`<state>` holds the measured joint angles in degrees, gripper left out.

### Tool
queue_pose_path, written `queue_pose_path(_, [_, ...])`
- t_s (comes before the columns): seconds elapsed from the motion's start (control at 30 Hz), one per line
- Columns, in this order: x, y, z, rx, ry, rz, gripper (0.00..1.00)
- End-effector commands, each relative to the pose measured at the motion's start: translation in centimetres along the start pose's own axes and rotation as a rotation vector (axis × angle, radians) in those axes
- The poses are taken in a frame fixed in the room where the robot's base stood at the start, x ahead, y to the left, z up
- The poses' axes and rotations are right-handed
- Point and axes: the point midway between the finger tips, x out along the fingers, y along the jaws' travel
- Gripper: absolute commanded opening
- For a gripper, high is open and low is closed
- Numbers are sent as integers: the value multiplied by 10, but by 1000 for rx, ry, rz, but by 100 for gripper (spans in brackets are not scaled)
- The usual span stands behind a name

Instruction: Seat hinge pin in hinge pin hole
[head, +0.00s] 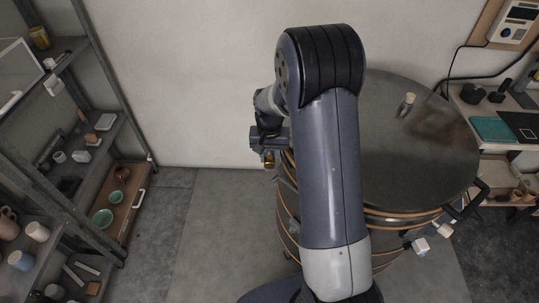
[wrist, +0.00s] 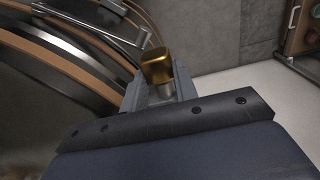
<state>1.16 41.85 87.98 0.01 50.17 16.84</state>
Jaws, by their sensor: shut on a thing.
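My gripper (head: 268,150) is held out at the left of the round drum, and it also shows in the wrist view (wrist: 158,82). It is shut on a small pin with a gold-coloured block-like head (wrist: 155,66) and a silvery shank, which I take to be the hinge pin. The head sticks out past the fingertips. In the head view the gold part (head: 268,158) is small, below the jaws. The pin is in the air, apart from the drum as far as I can tell. I cannot make out the hinge pin hole in either view.
The round drum (head: 425,160) has a dark top and tan hoops; its curved side (wrist: 75,60) is close at left in the wrist view. A small bottle-like item (head: 407,101) stands on top. Shelves (head: 103,55) stand at left. The floor (head: 215,230) between is clear.

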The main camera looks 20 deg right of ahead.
Motion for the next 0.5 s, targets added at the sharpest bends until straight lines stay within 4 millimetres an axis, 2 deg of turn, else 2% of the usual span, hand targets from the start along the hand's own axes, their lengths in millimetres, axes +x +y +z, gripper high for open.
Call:
queue_pose_path(0.13, [0,0,0,0,0,0,0])
queue_pose_path(0.17, [0,0,0,0,0,0,30])
queue_pose_path(0.43, [0,0,0,0,0,0,52])
queue_pose_path(0.5, [0,0,0,0,0,0,53])
